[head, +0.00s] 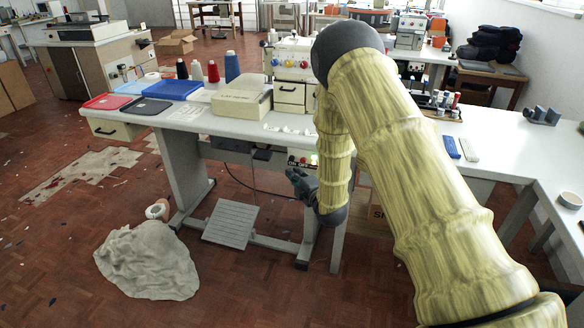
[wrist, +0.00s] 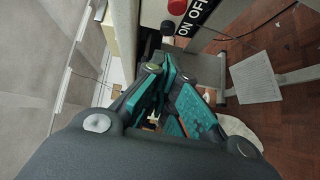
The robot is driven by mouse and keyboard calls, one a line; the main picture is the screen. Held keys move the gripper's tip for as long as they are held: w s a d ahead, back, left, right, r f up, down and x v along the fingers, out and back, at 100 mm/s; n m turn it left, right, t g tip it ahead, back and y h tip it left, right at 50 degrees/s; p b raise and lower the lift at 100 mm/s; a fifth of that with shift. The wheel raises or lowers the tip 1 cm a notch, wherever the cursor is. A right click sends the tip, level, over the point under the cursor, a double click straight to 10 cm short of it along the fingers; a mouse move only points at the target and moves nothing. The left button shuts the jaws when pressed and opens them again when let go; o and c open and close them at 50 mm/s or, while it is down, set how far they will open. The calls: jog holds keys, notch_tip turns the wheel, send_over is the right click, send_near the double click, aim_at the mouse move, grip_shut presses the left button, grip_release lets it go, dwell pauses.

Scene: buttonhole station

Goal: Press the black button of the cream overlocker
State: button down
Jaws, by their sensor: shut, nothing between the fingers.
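The cream overlocker (head: 291,72) stands on the white table, with coloured dials on its front. A switch box (head: 302,157) hangs under the table edge, partly hidden by my arm. In the wrist view a black button (wrist: 168,28) and a red button (wrist: 177,6) stick out beside a black ON/OFF label (wrist: 193,22). My gripper (head: 294,175) is below the table edge, just under the switch box. In the wrist view my gripper (wrist: 166,68) is shut and empty, its tips pointing toward the black button and apparently short of it.
The white table (head: 245,126) overhangs the gripper area, with its leg (head: 184,172) to the left. A grey treadle (head: 231,224) and a crumpled cloth (head: 147,262) lie below. Trays, thread cones and a cream box (head: 241,104) occupy the tabletop. Open floor lies in front.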

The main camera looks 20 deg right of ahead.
jog(key=shift+a+v, duration=0.15)
jog(key=shift+v, duration=1.15)
jog(key=shift+a+v, duration=0.15)
jog(key=shift+v, duration=1.2)
jog(key=s+a+f+m+g+h, duration=0.15)
jog(key=s+f+m+g, duration=0.5)
jog(key=s+f, duration=0.8)
jog(key=s+a+f+m+g+h, duration=0.15)
jog(key=s+f+m+g, duration=0.35)
jog(key=s+f+m, duration=0.9)
jog(key=s+a+g, duration=0.1)
jog(key=s+g, duration=0.4)
jog(key=s, duration=1.8)
notch_tip(320, 180, up, 12)
jog(key=s+p, duration=0.1)
jog(key=p, duration=1.1)
jog(key=shift+r, duration=0.25)
jog(key=shift+n+g, duration=0.25)
